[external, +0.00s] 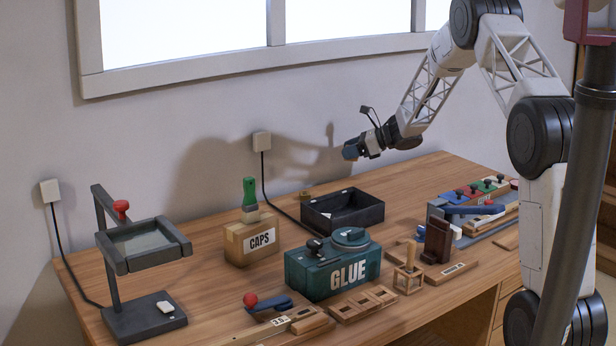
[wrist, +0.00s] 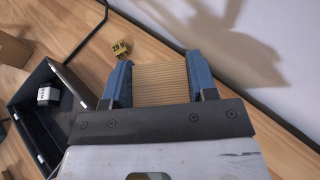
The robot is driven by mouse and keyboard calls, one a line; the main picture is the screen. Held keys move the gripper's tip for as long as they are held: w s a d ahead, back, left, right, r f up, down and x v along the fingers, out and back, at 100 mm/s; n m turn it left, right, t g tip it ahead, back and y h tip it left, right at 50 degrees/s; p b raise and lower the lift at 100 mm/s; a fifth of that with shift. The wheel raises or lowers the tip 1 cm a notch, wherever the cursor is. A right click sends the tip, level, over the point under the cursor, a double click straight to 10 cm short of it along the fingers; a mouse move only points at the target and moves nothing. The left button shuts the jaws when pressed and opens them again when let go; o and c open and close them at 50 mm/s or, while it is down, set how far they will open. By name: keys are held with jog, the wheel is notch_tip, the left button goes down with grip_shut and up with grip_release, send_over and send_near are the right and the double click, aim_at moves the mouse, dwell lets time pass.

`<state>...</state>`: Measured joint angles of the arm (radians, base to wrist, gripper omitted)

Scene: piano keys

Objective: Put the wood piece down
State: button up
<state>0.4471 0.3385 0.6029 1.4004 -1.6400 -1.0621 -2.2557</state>
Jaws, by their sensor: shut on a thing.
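My gripper (wrist: 160,76) has two blue fingers, and in the wrist view they are shut on a light wood piece (wrist: 160,86) with fine parallel lines across it. In the external view my gripper (external: 351,150) is in the air near the wall, above the back of the workbench and over the area of the open black tray. The wood piece cannot be made out there. In the wrist view the bench top (wrist: 185,28) lies below, apart from the fingers.
The black tray (external: 318,222) also shows in the wrist view (wrist: 22,92), left of my gripper, with a small black-and-white item inside. A GLUE box (external: 300,275), a CAPS box (external: 235,242) and a magnifier stand (external: 150,322) occupy the bench.

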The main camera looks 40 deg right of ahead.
jog(key=shift+f, duration=3.1)
jog(key=shift+f, duration=1.85)
jog(key=shift+f, duration=0.1)
jog(key=o, duration=0.9)
